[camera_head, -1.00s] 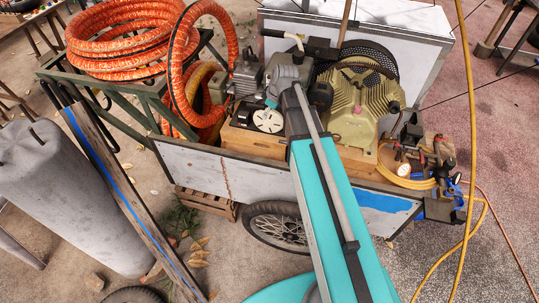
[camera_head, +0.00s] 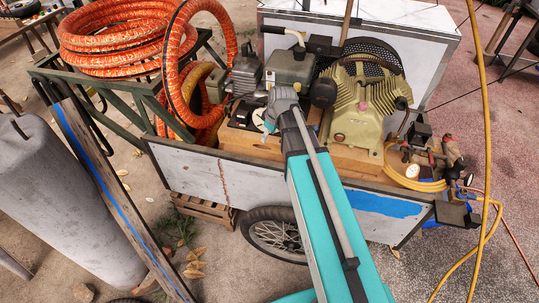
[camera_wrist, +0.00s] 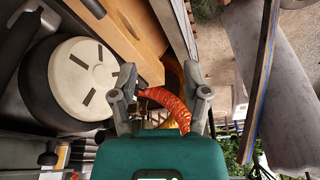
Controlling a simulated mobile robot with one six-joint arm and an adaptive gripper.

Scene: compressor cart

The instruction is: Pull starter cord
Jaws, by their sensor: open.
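The starter cover is a white round disc with dark slots, on the side of the small engine on the cart. It shows partly covered in the head view (camera_head: 259,121) and large at the left of the wrist view (camera_wrist: 84,72). My gripper (camera_wrist: 161,78) is open, its two grey fingers spread beside the disc with nothing held between them. In the head view, my gripper (camera_head: 272,112) overlaps the disc's right side. I cannot make out the cord or its handle in either view. Whether a finger touches the cover cannot be told.
The wooden engine base (camera_wrist: 135,35) lies close above the fingers in the wrist view. A green compressor (camera_head: 356,103) stands right of my arm. Orange hose coils (camera_head: 120,38) lie at the left. The cart's grey side panel (camera_head: 190,172) runs below, and a yellow hose (camera_head: 487,120) hangs at right.

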